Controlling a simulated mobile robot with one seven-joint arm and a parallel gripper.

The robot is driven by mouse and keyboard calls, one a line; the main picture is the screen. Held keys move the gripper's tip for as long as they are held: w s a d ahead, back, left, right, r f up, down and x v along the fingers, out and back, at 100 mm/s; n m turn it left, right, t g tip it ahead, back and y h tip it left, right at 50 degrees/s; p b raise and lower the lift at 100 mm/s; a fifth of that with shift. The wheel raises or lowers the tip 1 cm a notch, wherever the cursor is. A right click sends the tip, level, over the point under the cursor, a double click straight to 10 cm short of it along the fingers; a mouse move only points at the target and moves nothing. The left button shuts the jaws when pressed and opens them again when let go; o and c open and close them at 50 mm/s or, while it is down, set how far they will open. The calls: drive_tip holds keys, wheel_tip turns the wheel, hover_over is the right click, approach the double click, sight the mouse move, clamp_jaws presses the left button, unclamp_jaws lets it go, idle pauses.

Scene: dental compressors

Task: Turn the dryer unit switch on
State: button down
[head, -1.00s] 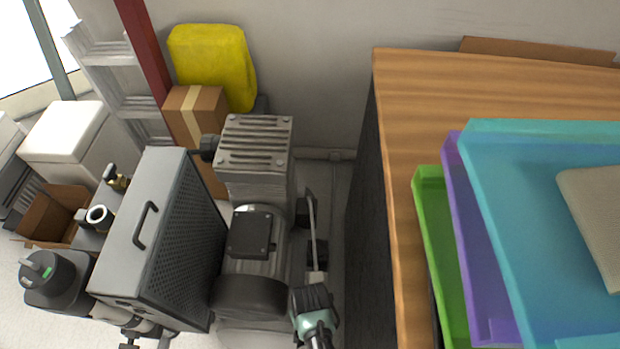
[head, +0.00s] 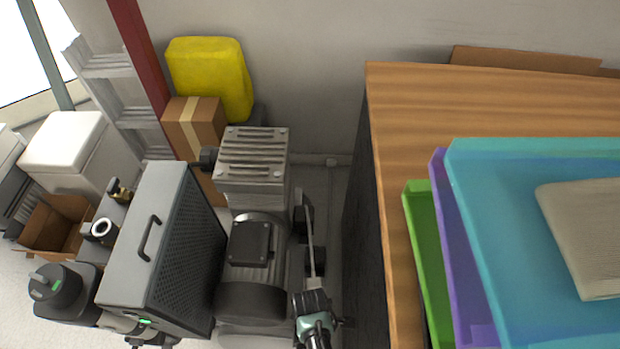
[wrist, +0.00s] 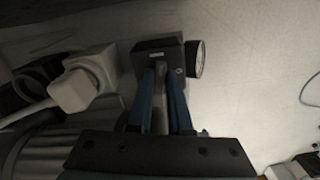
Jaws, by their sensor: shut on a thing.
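In the wrist view, my gripper (wrist: 160,73) has its two blue fingers close together at a dark box (wrist: 158,54) with a small pale label. They are shut on a narrow grey piece between them, partly hidden. A round gauge (wrist: 197,58) is on the box's right side. I cannot tell whether this box carries the dryer unit switch. In the head view, a grey unit (head: 148,225) with a handle and perforated side stands left of the compressor motor (head: 252,245). A green light (head: 145,321) shows at its lower front. The fingertips cannot be made out there.
A wooden-topped cabinet (head: 400,110) with coloured trays (head: 480,180) stands close on the right. A carton (head: 196,125) and yellow container (head: 208,75) stand behind. White fittings (wrist: 85,85) are left of my fingers. The floor gap beside the cabinet is narrow.

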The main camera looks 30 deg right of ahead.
drive_tip(key=shift+n, duration=1.3)
drive_tip(key=c, duration=0.8)
unclamp_jaws()
drive_tip(key=shift+c, duration=0.2)
drive_tip(key=shift+r, duration=0.1)
wheel_tip(320, 180, up, 13)
drive_tip(key=p, duration=0.5)
